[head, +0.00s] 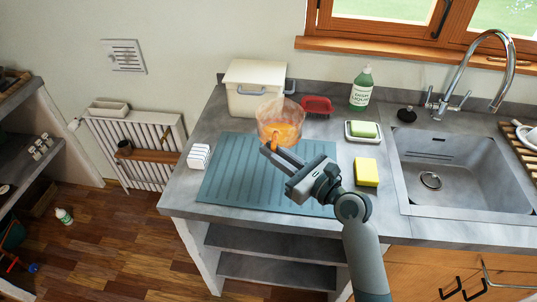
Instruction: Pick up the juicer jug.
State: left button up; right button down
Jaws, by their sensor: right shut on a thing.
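The juicer jug (283,112) is a clear, round vessel with orange in its lower part. It shows above the far part of the blue-grey ribbed mat (240,190) on the counter. My right gripper (272,150) reaches in from the lower right and is shut on the jug at its near, lower side. The fingertips partly cover that side. I cannot tell whether the jug's base touches the mat. My left gripper is not in view.
A cream bin (246,94) stands behind the jug, beside a red brush or dustpan (318,105). A green soap bottle (361,88), a soap dish (350,135) and a yellow sponge (366,172) are to the right, before the sink (440,165).

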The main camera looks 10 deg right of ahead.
jog(key=shift+d+r, duration=0.15)
jog(key=shift+d, duration=0.05)
dwell(0.6)
